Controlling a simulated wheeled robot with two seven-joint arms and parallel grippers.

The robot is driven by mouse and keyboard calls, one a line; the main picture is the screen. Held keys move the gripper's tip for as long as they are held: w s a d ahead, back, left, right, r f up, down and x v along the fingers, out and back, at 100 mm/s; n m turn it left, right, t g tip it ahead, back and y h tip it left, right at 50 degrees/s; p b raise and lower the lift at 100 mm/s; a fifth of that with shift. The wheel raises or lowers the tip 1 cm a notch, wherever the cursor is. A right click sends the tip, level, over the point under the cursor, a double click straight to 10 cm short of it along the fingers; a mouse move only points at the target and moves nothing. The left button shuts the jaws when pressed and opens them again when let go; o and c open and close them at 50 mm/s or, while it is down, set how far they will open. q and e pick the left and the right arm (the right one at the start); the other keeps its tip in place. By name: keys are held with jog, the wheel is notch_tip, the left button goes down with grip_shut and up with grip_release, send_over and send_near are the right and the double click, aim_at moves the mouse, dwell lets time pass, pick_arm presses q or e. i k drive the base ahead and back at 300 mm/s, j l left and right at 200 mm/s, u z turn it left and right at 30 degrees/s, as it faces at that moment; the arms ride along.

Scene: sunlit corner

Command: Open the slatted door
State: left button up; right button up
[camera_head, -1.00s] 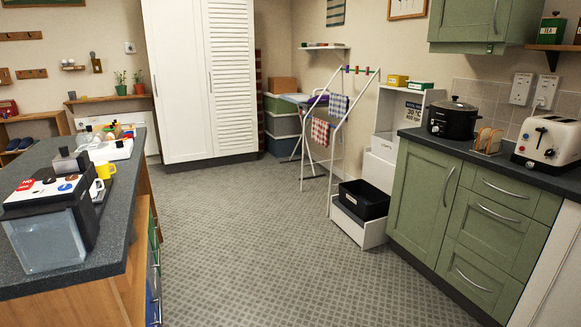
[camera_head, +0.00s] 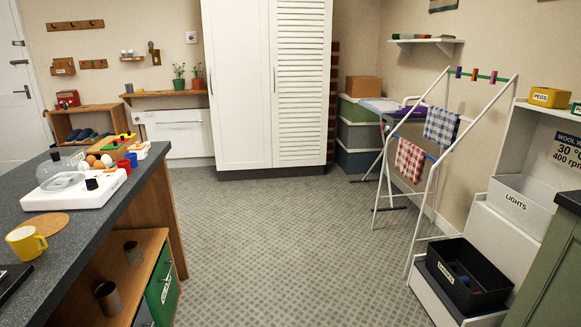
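The slatted door (camera_head: 301,90) is the white louvred right-hand door of a tall white wardrobe against the back wall. It looks shut, flush with the plain white door (camera_head: 237,85) on its left. A thin vertical handle shows near the line where the two doors meet. Neither of my grippers is in view.
A dark-topped island (camera_head: 75,215) runs along the left, with a yellow mug (camera_head: 25,243) near its edge. A drying rack (camera_head: 440,150) and a black bin (camera_head: 468,275) stand on the right. Stacked storage boxes (camera_head: 358,135) sit right of the wardrobe. The patterned floor (camera_head: 290,240) between is clear.

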aim_at(300, 31)
jog(key=i+u, duration=0.4)
jog(key=i, duration=4.4)
jog(key=i+j+z, duration=0.1)
jog(key=i, duration=1.55)
